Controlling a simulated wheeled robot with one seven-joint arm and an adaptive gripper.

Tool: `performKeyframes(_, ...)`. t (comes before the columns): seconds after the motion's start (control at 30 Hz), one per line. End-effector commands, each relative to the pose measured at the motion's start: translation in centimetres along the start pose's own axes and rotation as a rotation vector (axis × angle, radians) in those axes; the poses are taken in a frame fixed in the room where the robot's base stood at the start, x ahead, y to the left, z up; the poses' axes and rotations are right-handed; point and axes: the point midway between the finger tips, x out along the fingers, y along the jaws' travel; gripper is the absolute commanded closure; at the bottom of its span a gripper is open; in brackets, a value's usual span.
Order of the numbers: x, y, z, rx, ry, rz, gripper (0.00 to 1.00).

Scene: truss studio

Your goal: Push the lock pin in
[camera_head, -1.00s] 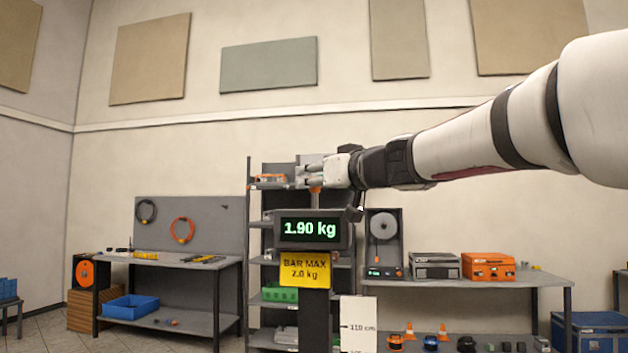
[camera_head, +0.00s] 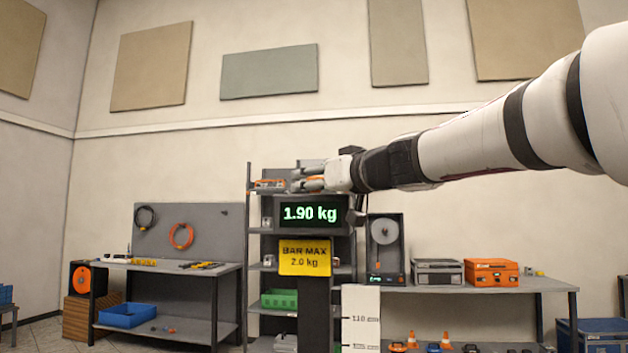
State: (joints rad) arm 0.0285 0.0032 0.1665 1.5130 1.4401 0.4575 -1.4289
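A dark display box (camera_head: 311,214) reading 1.90 kg stands on a dark post, with a yellow BAR MAX 2.0 kg sign (camera_head: 304,258) below it. My gripper (camera_head: 308,177) is at the end of my arm, pointing left, right at the display's top edge. Its two fingers look apart, one above the other, with nothing clearly between them. I cannot tell whether it touches the box. I cannot make out the lock pin; it may be hidden behind the gripper or the display.
A shelf rack (camera_head: 255,240) stands behind the post. A workbench (camera_head: 180,266) with a blue bin (camera_head: 127,315) is at left. A table at right bears a spool machine (camera_head: 385,248), a grey case (camera_head: 437,272) and an orange case (camera_head: 491,271). A white height scale (camera_head: 360,318) stands beside the post.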

Motion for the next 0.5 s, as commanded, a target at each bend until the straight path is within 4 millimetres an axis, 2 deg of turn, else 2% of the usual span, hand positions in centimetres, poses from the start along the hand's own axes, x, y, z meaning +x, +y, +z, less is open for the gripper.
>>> performKeyframes(0.33,-0.5,-0.1,-0.4,-0.001,0.007,0.001,0.5)
performKeyframes(0.5,-2.8,-0.1,-0.5,-0.002,0.008,0.002,0.5)
